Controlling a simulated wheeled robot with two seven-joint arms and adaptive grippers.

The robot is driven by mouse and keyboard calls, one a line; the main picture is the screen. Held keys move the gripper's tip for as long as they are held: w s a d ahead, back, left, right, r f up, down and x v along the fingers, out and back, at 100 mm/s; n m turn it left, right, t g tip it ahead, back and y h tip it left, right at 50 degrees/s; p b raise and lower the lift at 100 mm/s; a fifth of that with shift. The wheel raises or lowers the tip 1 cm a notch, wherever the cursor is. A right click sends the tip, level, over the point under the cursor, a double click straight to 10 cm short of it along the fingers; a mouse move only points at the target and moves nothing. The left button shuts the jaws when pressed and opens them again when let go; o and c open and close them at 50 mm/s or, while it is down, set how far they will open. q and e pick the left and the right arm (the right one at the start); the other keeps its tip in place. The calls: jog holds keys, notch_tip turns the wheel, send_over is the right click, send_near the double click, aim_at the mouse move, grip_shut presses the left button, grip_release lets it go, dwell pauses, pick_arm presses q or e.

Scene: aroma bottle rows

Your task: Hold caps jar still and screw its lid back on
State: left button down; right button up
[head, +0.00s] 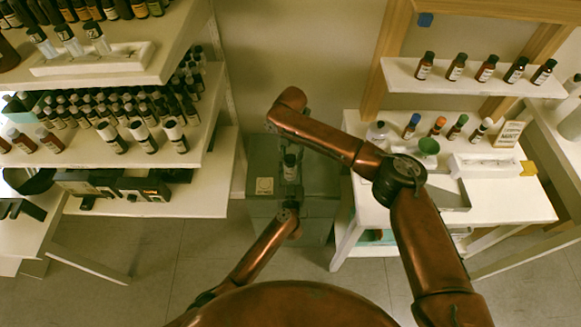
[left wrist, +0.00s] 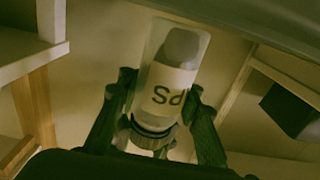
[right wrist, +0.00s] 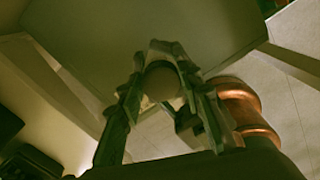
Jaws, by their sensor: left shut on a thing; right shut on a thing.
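The caps jar (left wrist: 176,78) shows in the left wrist view with dark contents and a white label whose letters appear upside down. My left gripper (left wrist: 165,100) is shut on it, with a finger on each side. In the head view, the jar (head: 291,170) is small above my left gripper (head: 290,200); the right fingertips and the lid-to-jar contact are unclear.
A grey cabinet (head: 265,215) stands behind and below the jar. Shelves of dark bottles (head: 110,120) are on the left. A white table (head: 500,200) with bottles and a green funnel (head: 428,147) is on the right. Floor shows between them.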

jog(key=c, duration=0.6)
jog(key=m, duration=0.6)
jog(key=shift+s, duration=0.1)
jog(key=m, duration=0.4)
jog(key=shift+s, duration=0.1)
jog(key=m, duration=0.4)
jog(key=shift+m, duration=0.4)
jog(key=m, duration=0.6)
jog(key=shift+s, duration=0.15)
jog(key=m, duration=0.4)
jog(key=shift+m, duration=0.4)
jog(key=m, duration=0.3)
jog(key=o, duration=1.3)
